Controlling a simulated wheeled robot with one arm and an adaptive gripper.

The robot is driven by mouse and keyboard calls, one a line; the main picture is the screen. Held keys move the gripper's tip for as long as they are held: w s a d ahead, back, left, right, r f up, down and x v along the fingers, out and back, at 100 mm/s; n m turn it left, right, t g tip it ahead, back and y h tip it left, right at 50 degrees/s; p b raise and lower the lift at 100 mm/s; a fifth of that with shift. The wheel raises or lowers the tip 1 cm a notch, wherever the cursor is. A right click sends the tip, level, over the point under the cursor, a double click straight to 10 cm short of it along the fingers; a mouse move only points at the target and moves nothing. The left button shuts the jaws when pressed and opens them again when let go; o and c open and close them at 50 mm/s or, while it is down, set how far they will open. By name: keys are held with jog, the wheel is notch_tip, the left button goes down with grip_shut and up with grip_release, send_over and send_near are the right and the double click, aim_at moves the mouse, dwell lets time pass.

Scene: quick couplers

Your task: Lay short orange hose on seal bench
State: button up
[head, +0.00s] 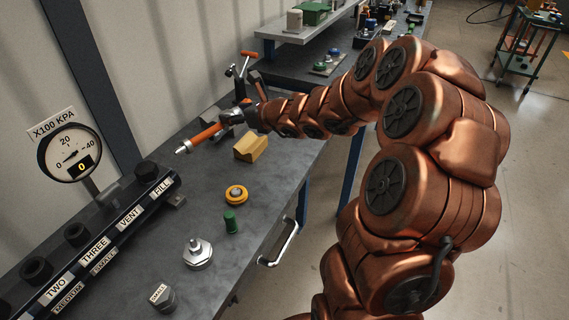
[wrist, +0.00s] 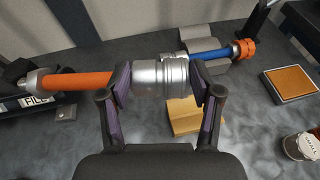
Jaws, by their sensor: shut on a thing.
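The short orange hose (head: 207,134) has a silver end fitting pointing to the lower left in the head view. In the wrist view the orange hose (wrist: 75,82) runs left from a thick silver collar (wrist: 160,78). My gripper (wrist: 163,85) is shut on this collar, with one finger on each side. In the head view my gripper (head: 240,114) is over the far part of a grey bench (head: 215,180), and the hose appears held above the top. No label marks which surface is the seal bench.
A tan block (head: 250,147) sits below my gripper. A yellow ring part (head: 236,194), green cylinder (head: 232,221) and metal fittings (head: 197,253) stand nearer. A labelled manifold (head: 95,245) and gauge (head: 69,152) line the left. A blue hose (wrist: 210,55) lies behind.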

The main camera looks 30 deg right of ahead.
jog(key=s+d+f+n+y+b, duration=0.15)
jog(key=s+d+f, duration=0.25)
jog(key=s+d, duration=0.45)
jog(key=s+d+f+n+y+b, duration=0.15)
jog(key=s+d+f, duration=0.3)
jog(key=s, duration=0.75)
jog(key=shift+m+y, duration=0.3)
jog(key=w+d, duration=0.1)
jog(key=w, duration=0.4)
jog(key=w+d+f+p, duration=0.1)
jog(key=w+d, duration=0.1)
jog(key=w, duration=0.3)
jog(key=w+d+p, duration=0.1)
jog(key=w+d, duration=0.1)
jog(key=w, duration=0.3)
jog(key=shift+d+f, duration=0.15)
jog(key=shift+w+f, duration=0.1)
jog(key=shift+f, duration=0.15)
jog(key=shift+f+p, duration=0.4)
jog(key=shift+f, duration=1.1)
jog(key=shift+f, duration=0.15)
jog(key=o, duration=1.3)
